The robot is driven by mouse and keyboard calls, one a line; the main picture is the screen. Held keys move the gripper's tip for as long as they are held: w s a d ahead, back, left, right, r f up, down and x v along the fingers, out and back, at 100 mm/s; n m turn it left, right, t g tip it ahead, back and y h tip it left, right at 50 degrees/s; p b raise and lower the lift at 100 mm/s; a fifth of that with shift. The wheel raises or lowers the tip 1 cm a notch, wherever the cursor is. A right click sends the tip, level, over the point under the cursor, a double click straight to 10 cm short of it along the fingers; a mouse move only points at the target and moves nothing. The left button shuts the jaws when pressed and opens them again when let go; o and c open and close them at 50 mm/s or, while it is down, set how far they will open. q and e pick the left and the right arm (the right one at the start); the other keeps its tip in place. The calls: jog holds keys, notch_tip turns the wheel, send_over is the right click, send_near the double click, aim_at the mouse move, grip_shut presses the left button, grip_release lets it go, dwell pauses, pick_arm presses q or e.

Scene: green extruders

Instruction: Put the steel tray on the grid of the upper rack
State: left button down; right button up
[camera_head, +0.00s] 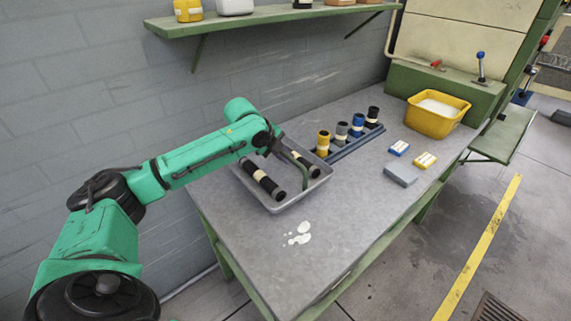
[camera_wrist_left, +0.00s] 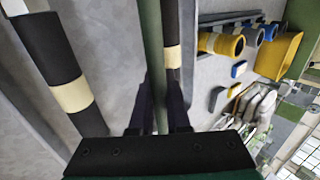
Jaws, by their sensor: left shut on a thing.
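The steel tray (camera_head: 278,206) is a shallow grey tray at the left end of the workbench, apparently resting on it. Two black rolls with cream bands lie in it: one on the left (camera_head: 262,181), one on the right (camera_head: 302,161). They also show in the left wrist view (camera_wrist_left: 68,96). A green bar (camera_wrist_left: 151,45), apparently the tray's handle, runs over the tray between the rolls. My left gripper (camera_wrist_left: 160,108) is shut on this bar; in the head view it is over the tray, its fingertips partly hidden. My right gripper is not in view. No grid rack is clearly recognisable.
Behind the tray, a blue holder (camera_head: 352,143) carries several upright rolls. Small boxes (camera_head: 425,160), a grey block (camera_head: 400,175) and a yellow bin (camera_head: 437,115) stand to the right. A green wall shelf (camera_head: 265,15) hangs above. The front bench top (camera_head: 330,215) is mostly clear, with white spots.

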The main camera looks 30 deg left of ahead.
aim_at(290, 169)
pick_arm(q)
notch_tip(290, 169, down, 3)
jog(key=shift+f, duration=0.1)
jog(key=c, duration=0.9)
grip_release()
jog(key=shift+s, duration=0.1)
